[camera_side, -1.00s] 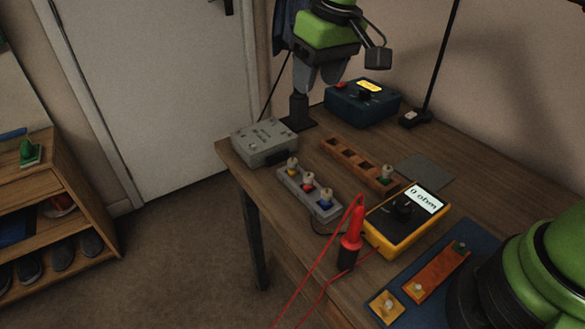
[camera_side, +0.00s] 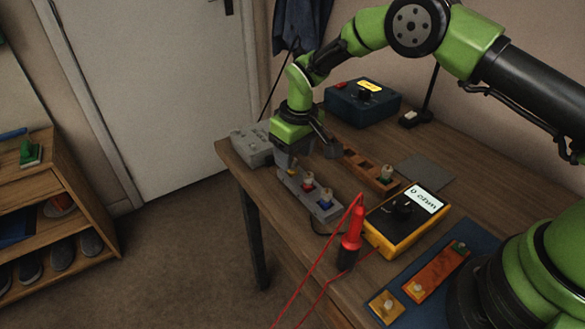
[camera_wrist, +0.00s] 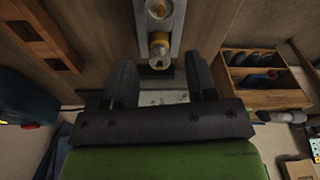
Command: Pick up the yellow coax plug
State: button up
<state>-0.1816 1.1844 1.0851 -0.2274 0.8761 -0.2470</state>
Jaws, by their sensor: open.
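The yellow coax plug (camera_wrist: 160,45) stands in the end slot of the grey rack (camera_wrist: 178,28) in the wrist view. Its pale tip faces the camera. In the side view my gripper mostly hides it, and only a bit of yellow (camera_side: 292,170) shows at the rack's far end (camera_side: 326,213). My gripper (camera_side: 303,156) points down over that end of the rack. In the wrist view my gripper (camera_wrist: 160,64) is open, with one finger on each side of the plug and a gap on both sides.
A grey box (camera_side: 250,145) is behind my gripper. A yellow meter (camera_side: 385,240) and red probe (camera_side: 351,235) are nearer.

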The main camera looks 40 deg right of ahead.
notch_tip(320, 180, down, 2)
jog(key=shift+w+f, duration=0.1)
jog(key=shift+w, duration=0.05)
grip_shut()
